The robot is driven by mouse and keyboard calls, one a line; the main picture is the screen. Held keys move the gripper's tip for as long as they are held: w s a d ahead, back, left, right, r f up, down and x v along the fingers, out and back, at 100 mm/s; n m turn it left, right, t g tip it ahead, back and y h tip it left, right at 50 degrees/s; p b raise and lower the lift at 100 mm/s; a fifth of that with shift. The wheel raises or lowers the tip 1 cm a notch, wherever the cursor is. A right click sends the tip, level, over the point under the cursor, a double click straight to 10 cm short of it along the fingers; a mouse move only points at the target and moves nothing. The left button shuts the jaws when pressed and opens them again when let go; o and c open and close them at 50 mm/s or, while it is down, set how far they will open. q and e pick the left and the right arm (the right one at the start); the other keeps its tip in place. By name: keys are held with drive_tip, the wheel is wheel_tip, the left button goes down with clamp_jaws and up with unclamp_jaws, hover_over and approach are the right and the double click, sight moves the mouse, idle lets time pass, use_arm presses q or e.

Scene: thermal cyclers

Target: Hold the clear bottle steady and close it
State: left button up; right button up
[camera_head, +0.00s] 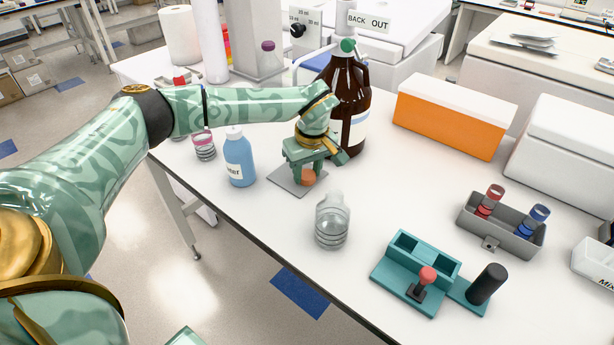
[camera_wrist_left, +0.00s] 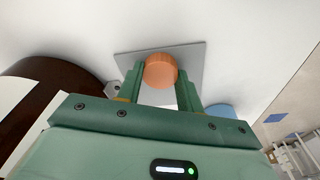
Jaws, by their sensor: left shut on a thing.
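The clear bottle (camera_head: 332,222) stands upright and uncapped on the white bench, in front of my left gripper and apart from it. An orange cap (camera_head: 308,177) is at the grey square mat (camera_head: 284,180); it also shows in the left wrist view (camera_wrist_left: 160,71). My left gripper (camera_head: 307,172) points down over the mat and is shut on the orange cap, with one finger on each side of it in the left wrist view. I cannot tell whether the cap still touches the mat.
A brown jug (camera_head: 346,100) stands close behind my left gripper. A blue bottle (camera_head: 239,158) stands to its left. A teal holder (camera_head: 420,270) is right of the clear bottle, and a grey tray (camera_head: 500,232) lies farther right. Bench space around the clear bottle is free.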

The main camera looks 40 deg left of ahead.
sight(306, 173)
use_arm(q)
drive_tip(key=shift+r+p, duration=0.3)
drive_tip(key=shift+r, duration=0.35)
wheel_tip(306, 173, up, 3)
drive_tip(key=shift+f+p, duration=0.15)
drive_tip(key=shift+p, duration=0.45)
drive_tip(key=s+r+p, duration=0.5)
drive_tip(key=s+r, duration=0.4)
drive_tip(key=s, duration=0.5)
drive_tip(key=shift+d, duration=0.25)
use_arm(e)
wheel_tip(306, 173, up, 7)
drive_tip(key=w, duration=0.2)
drive_tip(key=shift+f+t, duration=0.15)
drive_tip(key=shift+t, duration=0.15)
drive_tip(key=shift+d, duration=0.1)
